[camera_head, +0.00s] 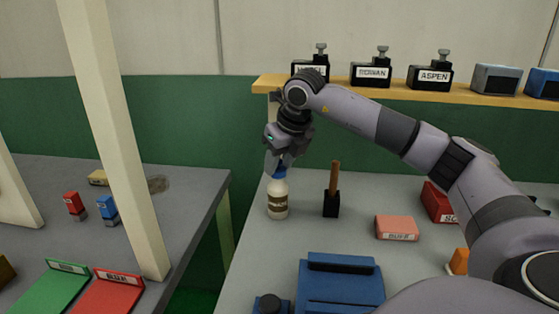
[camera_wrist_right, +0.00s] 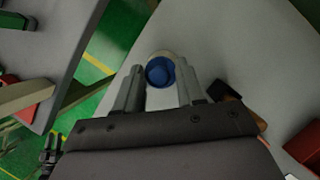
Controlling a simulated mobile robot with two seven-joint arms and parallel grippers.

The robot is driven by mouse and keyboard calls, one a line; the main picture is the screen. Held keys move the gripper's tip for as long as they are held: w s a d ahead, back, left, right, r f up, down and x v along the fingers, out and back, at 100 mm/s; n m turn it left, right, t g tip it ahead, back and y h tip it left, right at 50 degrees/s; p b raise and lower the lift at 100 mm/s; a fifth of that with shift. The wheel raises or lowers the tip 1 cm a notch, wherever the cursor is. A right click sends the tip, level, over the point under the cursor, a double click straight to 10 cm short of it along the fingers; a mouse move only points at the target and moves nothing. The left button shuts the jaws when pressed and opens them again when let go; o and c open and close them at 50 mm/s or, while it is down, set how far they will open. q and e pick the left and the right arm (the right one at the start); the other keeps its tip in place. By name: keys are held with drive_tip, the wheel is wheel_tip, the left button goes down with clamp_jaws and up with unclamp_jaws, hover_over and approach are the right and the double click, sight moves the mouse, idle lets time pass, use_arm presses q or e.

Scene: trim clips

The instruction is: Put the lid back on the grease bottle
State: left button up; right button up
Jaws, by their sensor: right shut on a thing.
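The grease bottle (camera_head: 277,201) is cream with a brown label band and stands upright on the right-hand grey table, near its left edge. My right gripper (camera_head: 279,166) is directly above it, pointing down, with its fingers shut on the blue lid (camera_head: 279,173). In the right wrist view the blue lid (camera_wrist_right: 160,71) sits between the fingertips, with the bottle's pale rim (camera_wrist_right: 152,57) showing around it. The lid is at the bottle's top; I cannot tell whether it is seated. My left gripper is not in view.
A blue case (camera_head: 340,285) lies in front. A pale post (camera_head: 115,140) rises at left.

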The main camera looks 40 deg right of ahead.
idle(0.8)
drive_tip(key=o, duration=1.6)
drive_tip(key=shift+c, duration=0.2)
drive_tip(key=shift+r, duration=0.1)
drive_tip(key=shift+r+p, duration=3.05)
drive_tip(key=shift+r, duration=0.35)
clamp_jaws()
